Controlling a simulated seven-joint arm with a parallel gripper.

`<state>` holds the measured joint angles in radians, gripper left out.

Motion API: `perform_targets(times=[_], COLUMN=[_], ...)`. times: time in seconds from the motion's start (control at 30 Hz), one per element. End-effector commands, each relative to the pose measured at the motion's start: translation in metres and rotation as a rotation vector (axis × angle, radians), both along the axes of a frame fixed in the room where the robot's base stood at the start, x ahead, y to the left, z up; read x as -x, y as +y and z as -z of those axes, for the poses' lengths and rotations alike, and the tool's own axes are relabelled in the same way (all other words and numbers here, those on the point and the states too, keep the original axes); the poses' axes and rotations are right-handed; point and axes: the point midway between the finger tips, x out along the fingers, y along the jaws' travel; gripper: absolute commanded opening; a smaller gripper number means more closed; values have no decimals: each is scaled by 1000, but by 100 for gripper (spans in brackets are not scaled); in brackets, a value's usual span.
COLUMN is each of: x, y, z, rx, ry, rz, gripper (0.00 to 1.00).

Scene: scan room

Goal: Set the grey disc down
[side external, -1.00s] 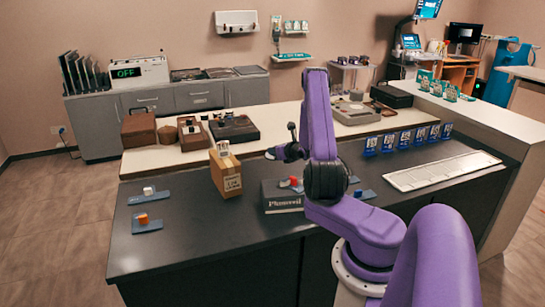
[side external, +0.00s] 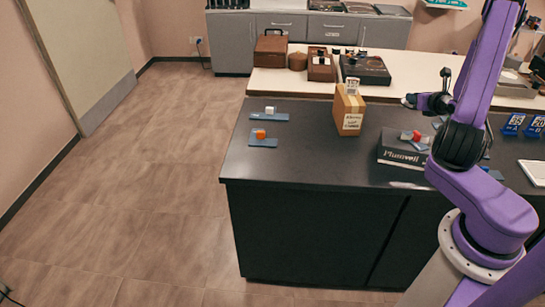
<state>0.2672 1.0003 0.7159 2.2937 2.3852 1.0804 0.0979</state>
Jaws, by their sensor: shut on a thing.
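My gripper (side external: 410,101) is at the end of the purple arm, in the air above and behind the dark box marked Plumveil (side external: 403,152). It points left. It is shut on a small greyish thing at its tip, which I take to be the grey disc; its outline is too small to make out. The gripper is right of the brown carton (side external: 348,116) and appears apart from it. A red piece and a white piece (side external: 410,135) rest on the Plumveil box.
The dark counter (side external: 300,165) has clear room at its front left. Two blue pads (side external: 263,142) there carry a white block and an orange-red block. A pale raised shelf behind holds brown boxes and a dark turntable-like case (side external: 365,69). Blue number cards (side external: 513,124) stand at right.

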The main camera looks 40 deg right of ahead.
Motion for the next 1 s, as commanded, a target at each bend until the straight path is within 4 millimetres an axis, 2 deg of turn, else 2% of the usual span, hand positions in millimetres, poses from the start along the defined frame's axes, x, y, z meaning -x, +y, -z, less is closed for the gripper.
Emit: perform_targets(times=[0.03, 0.27, 0.47, 0.67, 0.8, 1.0], x=[0, 0, -30, -62, -85, -103], y=[0, 0, 42, 100, 160, 251], z=[-10, -35, -30, -29, -28, -28], rx=[6, 4, 0, 5, 7, 9], ry=[-2, -1, 7, 14, 18, 19], rz=[0, 0, -126, -296, -460, -705], gripper=[0, 0, 0, 0, 0, 0])
